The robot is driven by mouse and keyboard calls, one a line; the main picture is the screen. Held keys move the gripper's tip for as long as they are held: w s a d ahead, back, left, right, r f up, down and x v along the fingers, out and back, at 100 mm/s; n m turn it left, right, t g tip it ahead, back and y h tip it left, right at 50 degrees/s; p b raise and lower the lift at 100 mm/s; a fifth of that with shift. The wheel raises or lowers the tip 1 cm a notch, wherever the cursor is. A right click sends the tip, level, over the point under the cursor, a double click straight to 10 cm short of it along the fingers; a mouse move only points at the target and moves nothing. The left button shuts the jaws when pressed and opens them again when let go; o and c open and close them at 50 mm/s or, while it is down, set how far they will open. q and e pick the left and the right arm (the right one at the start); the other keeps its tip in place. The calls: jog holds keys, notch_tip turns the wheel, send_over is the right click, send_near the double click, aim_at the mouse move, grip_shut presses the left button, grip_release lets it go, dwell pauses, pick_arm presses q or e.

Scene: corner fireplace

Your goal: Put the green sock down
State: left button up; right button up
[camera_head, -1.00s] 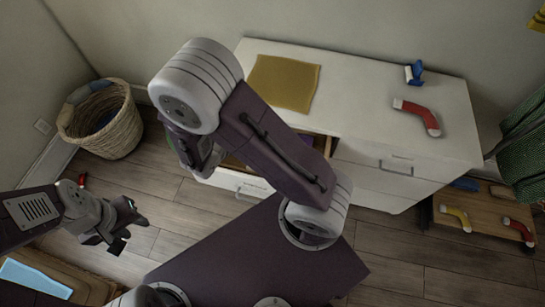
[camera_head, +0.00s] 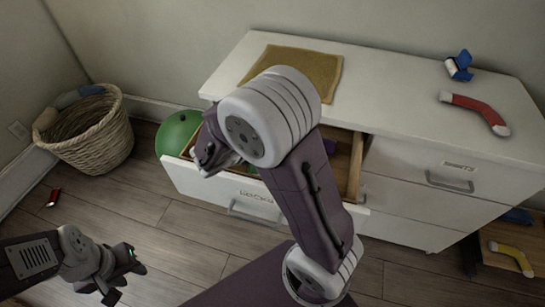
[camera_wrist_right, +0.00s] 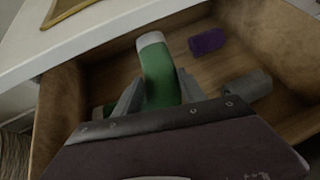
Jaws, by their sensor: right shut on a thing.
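The green sock (camera_wrist_right: 158,70), with a white cuff, is between the fingers of my right gripper (camera_wrist_right: 160,88) in the right wrist view. The gripper is shut on it over the open drawer (camera_wrist_right: 60,110). A green and pale bit shows left of the fingers; I cannot tell if it belongs to this sock. In the head view my right gripper (camera_head: 212,158) is above the drawer front (camera_head: 215,192), and my arm hides much of the drawer. My left gripper (camera_head: 124,280) is open and empty over the floor.
A purple roll (camera_wrist_right: 207,41) and a grey roll (camera_wrist_right: 246,85) lie in the drawer. A mustard cloth (camera_head: 310,66), a blue item (camera_head: 459,66) and a red sock (camera_head: 475,110) lie on the dresser top (camera_head: 400,95). A basket (camera_head: 95,135) and a green round object (camera_head: 177,135) stand left.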

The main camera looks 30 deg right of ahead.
jog(key=shift+w+f, duration=0.1)
jog(key=w+d+f+b, duration=0.1)
jog(key=w, duration=0.1)
jog(key=w+d+f+b, duration=0.1)
jog(key=w+d+f, duration=0.1)
jog(key=w, duration=0.1)
jog(key=w+d+f+b, duration=0.1)
jog(key=w+f, duration=0.1)
jog(key=w, duration=0.1)
jog(key=shift+w+d, duration=0.15)
jog(key=shift+d, duration=0.1)
jog(key=shift+w+d+f, duration=0.15)
jog(key=shift+w+d, duration=0.05)
jog(key=shift+w, duration=0.2)
jog(key=w+f, duration=0.1)
jog(key=w+d+f+b, duration=0.1)
jog(key=shift+w+d+f, duration=0.2)
jog(key=shift+w+f, duration=0.05)
jog(key=shift+w, duration=0.15)
jog(key=shift+r, duration=0.1)
